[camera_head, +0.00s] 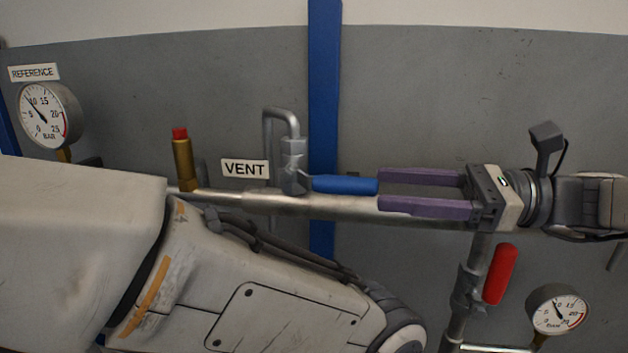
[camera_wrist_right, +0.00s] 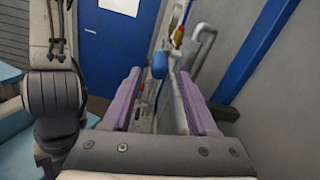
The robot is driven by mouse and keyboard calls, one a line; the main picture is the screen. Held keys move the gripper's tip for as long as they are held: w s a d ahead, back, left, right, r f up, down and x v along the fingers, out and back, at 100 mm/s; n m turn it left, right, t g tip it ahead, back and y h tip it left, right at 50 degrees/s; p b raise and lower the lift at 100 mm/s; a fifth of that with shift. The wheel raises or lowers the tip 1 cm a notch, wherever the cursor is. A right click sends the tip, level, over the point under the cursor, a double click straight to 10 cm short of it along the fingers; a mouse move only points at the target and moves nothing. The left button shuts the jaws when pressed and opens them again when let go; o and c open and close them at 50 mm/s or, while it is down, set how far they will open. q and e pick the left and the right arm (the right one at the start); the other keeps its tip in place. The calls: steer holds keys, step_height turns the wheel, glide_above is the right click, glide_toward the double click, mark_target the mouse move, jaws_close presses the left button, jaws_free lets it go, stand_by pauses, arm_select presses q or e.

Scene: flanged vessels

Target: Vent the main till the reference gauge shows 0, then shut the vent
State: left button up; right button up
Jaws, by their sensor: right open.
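The reference gauge (camera_head: 48,114) hangs at the upper left under its REFERENCE label; its needle points up-left, near or just below 10. The vent valve (camera_head: 294,168) is on the pipe beside the VENT label (camera_head: 244,168). Its blue handle (camera_head: 345,185) lies level, pointing right along the pipe. My right gripper (camera_head: 379,190) comes from the right, open, with its purple fingertips one above the other at the handle's free end. In the right wrist view the blue handle (camera_wrist_right: 159,65) shows just beyond the open fingertips (camera_wrist_right: 158,78). My left gripper is out of view.
A red handle (camera_head: 500,274) sits on a pipe below my right gripper, with a second gauge (camera_head: 557,309) at lower right. A brass fitting with a red cap (camera_head: 182,160) stands left of the vent. A blue post (camera_head: 324,90) runs behind. My arm fills the lower left.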

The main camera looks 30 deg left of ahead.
mark_target(318, 192)
steer(key=p+x, duration=0.2)
steer(key=x, duration=0.7)
steer(key=shift+p, duration=0.3)
steer(key=shift+s+a, duration=0.15)
steer(key=shift+a, duration=0.3)
steer(key=shift+f, duration=0.1)
steer(key=c, duration=0.9)
jaws_close()
steer(key=shift+s+f, duration=0.1)
steer(key=shift+f, duration=0.05)
